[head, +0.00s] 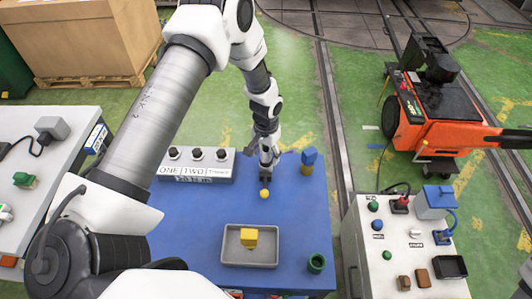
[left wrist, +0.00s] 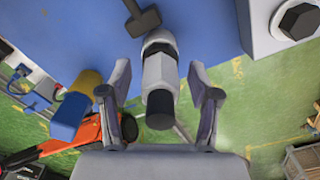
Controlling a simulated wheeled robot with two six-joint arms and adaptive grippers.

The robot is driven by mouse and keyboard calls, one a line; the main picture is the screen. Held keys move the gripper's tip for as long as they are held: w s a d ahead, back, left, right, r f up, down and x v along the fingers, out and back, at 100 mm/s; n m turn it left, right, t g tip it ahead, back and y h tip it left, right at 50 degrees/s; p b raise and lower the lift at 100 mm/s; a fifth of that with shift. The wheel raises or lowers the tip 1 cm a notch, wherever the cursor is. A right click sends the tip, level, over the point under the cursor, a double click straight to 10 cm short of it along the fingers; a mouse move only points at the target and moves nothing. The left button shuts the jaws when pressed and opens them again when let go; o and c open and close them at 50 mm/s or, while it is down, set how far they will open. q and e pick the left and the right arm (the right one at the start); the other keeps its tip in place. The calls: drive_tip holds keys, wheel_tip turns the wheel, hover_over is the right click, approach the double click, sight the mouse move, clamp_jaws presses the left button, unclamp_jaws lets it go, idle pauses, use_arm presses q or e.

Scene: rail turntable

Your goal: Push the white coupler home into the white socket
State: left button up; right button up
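My left gripper (head: 268,165) reaches down over the blue table behind a small yellow ball. In the left wrist view its two fingers (left wrist: 160,100) stand apart. Between them is a white faceted piece (left wrist: 160,70) with a dark round end, perhaps the coupler; gaps show on both sides of it. A black T-shaped piece (left wrist: 143,18) lies beyond it. I cannot single out the white socket for sure; a small white fitting (head: 415,233) sits on the right cabinet among coloured fittings. My right gripper is not in view.
A grey box with black knobs (head: 197,165) stands left of the gripper, a blue-and-yellow piece (head: 308,160) right. An orange machine (head: 435,115) is on the floor.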

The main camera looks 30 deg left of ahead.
use_arm(q)
drive_tip(key=shift+r, duration=0.1)
wheel_tip(320, 180, up, 12)
drive_tip(key=shift+f, duration=0.1)
idle(0.9)
